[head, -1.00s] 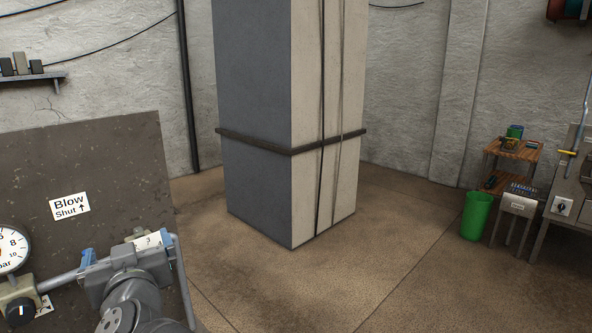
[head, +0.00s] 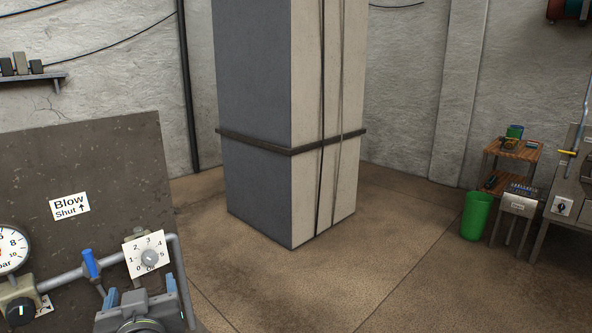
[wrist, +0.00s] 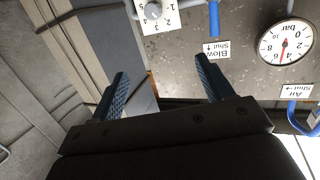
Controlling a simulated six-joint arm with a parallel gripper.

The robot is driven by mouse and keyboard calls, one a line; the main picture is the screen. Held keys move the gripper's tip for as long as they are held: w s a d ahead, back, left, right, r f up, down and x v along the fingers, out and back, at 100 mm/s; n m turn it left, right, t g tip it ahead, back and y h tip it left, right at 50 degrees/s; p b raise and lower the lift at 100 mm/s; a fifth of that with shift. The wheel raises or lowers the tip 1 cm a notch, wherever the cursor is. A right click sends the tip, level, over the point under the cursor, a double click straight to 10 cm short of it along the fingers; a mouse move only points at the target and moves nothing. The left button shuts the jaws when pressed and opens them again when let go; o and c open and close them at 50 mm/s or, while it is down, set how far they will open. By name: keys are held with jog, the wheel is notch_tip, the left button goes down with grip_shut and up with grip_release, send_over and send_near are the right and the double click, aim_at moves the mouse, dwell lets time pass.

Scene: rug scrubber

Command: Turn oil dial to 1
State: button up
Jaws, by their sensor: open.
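The oil dial (head: 150,257) is a round grey knob on a white square plate with numbers around it, at the lower left in the head view. The plate reads "Oil" at its bottom, with 1 at the left and 3 at the top. I cannot tell which number the knob points at. It also shows, cut off by the top edge, in the wrist view (wrist: 153,10). My gripper (head: 141,293) is open and empty, below the dial and apart from it. Its two blue fingers show in the wrist view (wrist: 160,68), with nothing between them.
A blue lever (head: 91,263) stands left of the dial on a grey pipe. A pressure gauge (head: 10,249) and a black knob (head: 20,311) are farther left. The pipe bends down right of the dial. A "Blow Shut" label (head: 70,206) is on the panel above.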

jog(key=shift+w+d, duration=0.1)
jog(key=shift+w, duration=0.3)
jog(key=c, duration=0.4)
jog(key=w, duration=0.1)
jog(key=w+n+t, duration=0.1)
jog(key=w+n, duration=0.1)
jog(key=shift+w+d+r+t+h, duration=0.25)
jog(key=shift+w+d+t+h, duration=0.05)
jog(key=shift+w+d+t, duration=0.1)
jog(key=c, duration=1)
jog(key=w+n, duration=0.1)
jog(key=w+n+y, duration=0.1)
jog(key=w+n, duration=0.1)
jog(key=shift+f+t, duration=0.2)
jog(key=shift+t, duration=0.2)
grip_shut()
jog(key=n+g+y, duration=0.5)
jog(key=n, duration=0.6)
send_near(150, 258)
notch_tip(150, 258, down, 4)
jog(key=w, duration=0.2)
jog(key=x, duration=0.6)
jog(key=shift+w+r, duration=0.3)
jog(key=shift+w, duration=0.1)
